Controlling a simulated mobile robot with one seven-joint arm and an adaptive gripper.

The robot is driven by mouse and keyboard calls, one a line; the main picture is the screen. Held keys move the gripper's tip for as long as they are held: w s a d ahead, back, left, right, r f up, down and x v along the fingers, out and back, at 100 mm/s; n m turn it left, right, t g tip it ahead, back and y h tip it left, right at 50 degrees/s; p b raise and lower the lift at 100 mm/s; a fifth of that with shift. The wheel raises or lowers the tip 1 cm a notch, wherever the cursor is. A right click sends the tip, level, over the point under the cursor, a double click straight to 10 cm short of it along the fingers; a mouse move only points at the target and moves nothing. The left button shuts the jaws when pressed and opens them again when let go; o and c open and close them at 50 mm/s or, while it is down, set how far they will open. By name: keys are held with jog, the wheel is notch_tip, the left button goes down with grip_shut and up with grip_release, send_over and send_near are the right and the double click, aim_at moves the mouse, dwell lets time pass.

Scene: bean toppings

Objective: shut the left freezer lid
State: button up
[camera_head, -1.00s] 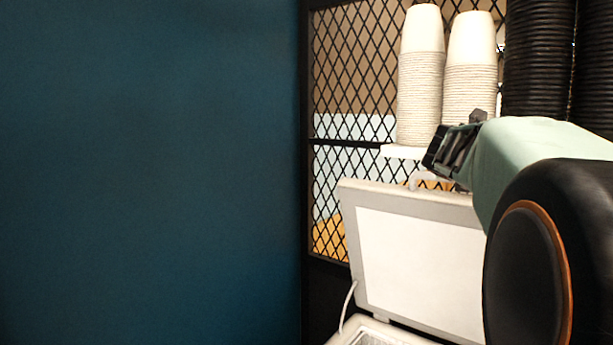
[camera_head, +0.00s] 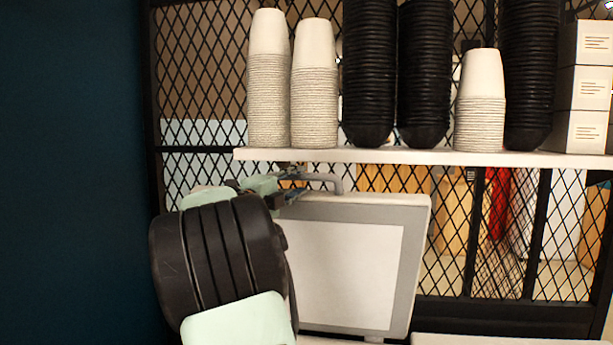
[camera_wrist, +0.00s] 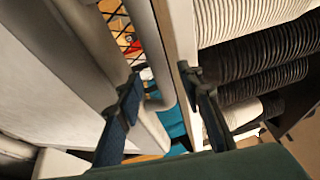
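The left freezer lid (camera_head: 345,270) stands raised, its pale inner panel and grey border facing me in the head view. A grey bar handle (camera_head: 328,179) sticks up from its top edge. My gripper (camera_head: 297,175) is at the handle's left part, just above the lid's top edge. In the wrist view my gripper (camera_wrist: 163,103) has its two dark fingers spread apart, with the handle bar (camera_wrist: 150,60) running between them and space beside it. The lid (camera_wrist: 60,65) fills the left of that view. My arm hides the lid's lower left in the head view.
A white shelf (camera_head: 400,156) runs close above the handle, carrying stacks of white cups (camera_head: 268,100), black cups (camera_head: 368,80) and white boxes (camera_head: 585,90). A black mesh partition (camera_head: 200,85) stands behind. A dark blue wall (camera_head: 70,170) is at left.

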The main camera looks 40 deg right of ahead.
aim_at(304, 178)
jog(key=x, duration=0.5)
jog(key=shift+p, duration=0.35)
jog(key=shift+a, duration=0.1)
grip_shut()
